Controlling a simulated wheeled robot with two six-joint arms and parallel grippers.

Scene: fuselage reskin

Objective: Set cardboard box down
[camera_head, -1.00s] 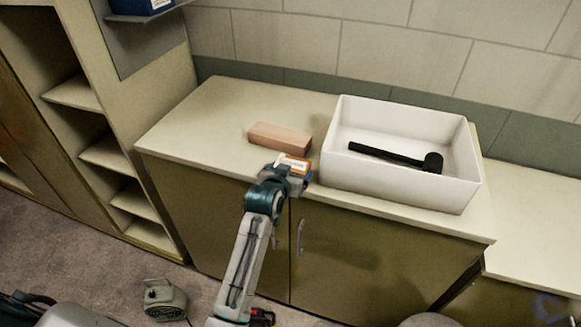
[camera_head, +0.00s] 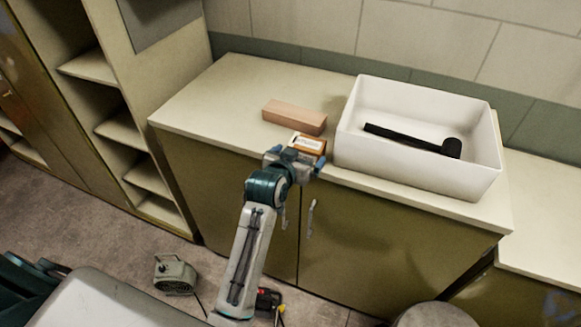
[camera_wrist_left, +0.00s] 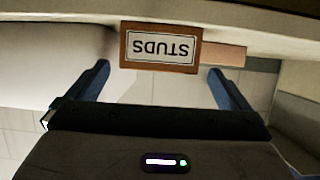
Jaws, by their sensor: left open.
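The cardboard box (camera_head: 308,145) is small and orange-brown with a white label. It rests on the countertop near the front edge, left of the white bin. In the left wrist view the box (camera_wrist_left: 160,47) shows its label "STUDS" upside down. My left gripper (camera_head: 296,158) is open in front of the box at the counter's front edge. In the left wrist view its two blue fingers (camera_wrist_left: 158,75) are spread wide, with clear gaps on both sides of the box. My right gripper is not in view.
A white bin (camera_head: 415,168) holding a black mallet (camera_head: 415,140) stands just right of the box. A reddish-brown block (camera_head: 294,117) lies behind the box. The countertop (camera_head: 215,100) is clear at left. Open shelves (camera_head: 120,130) stand farther left.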

